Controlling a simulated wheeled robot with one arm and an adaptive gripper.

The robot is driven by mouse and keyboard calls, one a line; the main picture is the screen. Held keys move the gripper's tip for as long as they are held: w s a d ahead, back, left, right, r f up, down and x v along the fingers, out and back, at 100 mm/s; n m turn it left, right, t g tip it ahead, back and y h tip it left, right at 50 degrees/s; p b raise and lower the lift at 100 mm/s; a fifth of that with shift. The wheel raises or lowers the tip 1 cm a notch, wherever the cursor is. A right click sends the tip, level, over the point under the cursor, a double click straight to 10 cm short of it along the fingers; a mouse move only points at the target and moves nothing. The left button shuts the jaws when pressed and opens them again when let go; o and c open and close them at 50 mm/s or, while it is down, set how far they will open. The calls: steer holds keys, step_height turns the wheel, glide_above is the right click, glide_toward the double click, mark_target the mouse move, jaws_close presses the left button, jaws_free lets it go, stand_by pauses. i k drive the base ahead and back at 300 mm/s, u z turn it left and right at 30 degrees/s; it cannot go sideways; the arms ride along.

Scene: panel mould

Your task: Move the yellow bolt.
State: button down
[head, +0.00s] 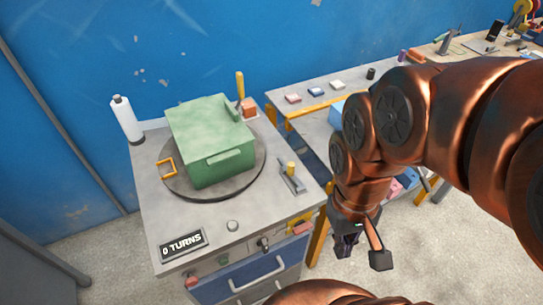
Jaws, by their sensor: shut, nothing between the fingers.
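A yellow upright knob (291,168) stands on a narrow grey metal bracket (292,180) at the right side of the workbench top; it looks like the yellow bolt. My gripper (347,245) hangs from the copper arm to the right of the bench and in front of it, pointing down. It is apart from the bolt, shut and empty. Its fingers are small and dark in this view.
A green box (212,145) sits on a round dark turntable (172,184) on the bench (150,225). A white bottle (125,118) stands at the back left. A yellow post (240,85) rises behind the box.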

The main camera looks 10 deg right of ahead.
mark_target(291, 165)
steer(key=u, duration=2.7)
steer(key=k, duration=0.45)
steer(key=z, duration=1.45)
